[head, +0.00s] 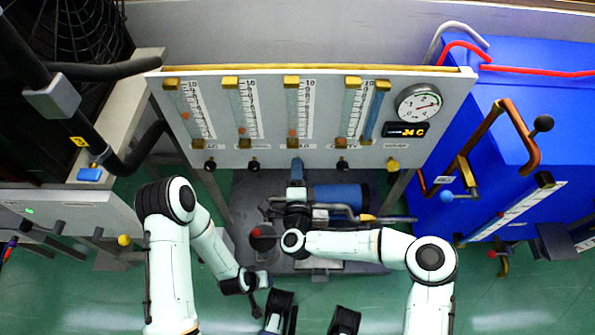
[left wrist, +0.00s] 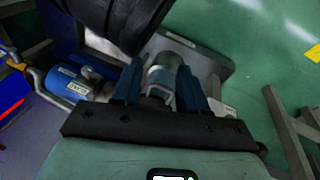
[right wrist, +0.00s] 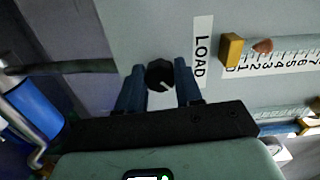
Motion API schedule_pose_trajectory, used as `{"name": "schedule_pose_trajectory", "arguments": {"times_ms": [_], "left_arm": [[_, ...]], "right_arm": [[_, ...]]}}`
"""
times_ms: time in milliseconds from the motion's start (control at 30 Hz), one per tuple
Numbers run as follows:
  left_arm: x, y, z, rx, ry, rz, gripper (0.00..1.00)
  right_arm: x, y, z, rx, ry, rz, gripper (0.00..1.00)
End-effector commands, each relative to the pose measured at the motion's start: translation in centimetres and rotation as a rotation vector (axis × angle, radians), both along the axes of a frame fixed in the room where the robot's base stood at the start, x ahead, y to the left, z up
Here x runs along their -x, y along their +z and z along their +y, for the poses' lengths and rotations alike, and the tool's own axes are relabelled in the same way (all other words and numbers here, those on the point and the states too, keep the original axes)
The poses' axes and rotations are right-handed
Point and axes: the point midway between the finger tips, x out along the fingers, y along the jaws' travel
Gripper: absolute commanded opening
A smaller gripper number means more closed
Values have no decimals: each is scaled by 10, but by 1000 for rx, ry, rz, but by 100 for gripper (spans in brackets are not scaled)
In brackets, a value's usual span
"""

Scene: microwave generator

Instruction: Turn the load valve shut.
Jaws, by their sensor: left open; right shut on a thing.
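The load valve is a small black knob (right wrist: 158,76) with a white pointer mark, on the pale panel beside the LOAD label (right wrist: 201,52) in the right wrist view. My right gripper (right wrist: 160,70) is shut on this knob, one blue finger on each side. In the head view my right gripper (head: 296,168) is at the panel's lower edge under the third tube and hides the knob. My left gripper (left wrist: 160,80) is open, low over the floor equipment; a grey metal cylinder (left wrist: 165,72) shows between its fingers, and I cannot tell whether they touch it.
The panel (head: 440,105) carries several flow tubes, a round gauge (head: 418,103) and other black knobs (head: 254,164) along its lower edge. A blue motor (head: 338,197) and pipes stand below. A blue cabinet (head: 450,110) with a copper pipe (head: 519,130) is at the right.

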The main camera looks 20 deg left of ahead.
Motion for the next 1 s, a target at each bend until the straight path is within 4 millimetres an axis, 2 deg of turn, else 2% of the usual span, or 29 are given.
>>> {"name": "schedule_pose_trajectory", "arguments": {"times_ms": [500,800,1000], "left_arm": [[19,-18,3,4,4,66,43],[26,-24,4,5,6,88,43],[28,-25,4,5,6,94,43]], "right_arm": [[1,0,1,-448,3,132,5],[1,1,1,-613,3,179,5],[1,1,1,-663,4,193,5]]}}
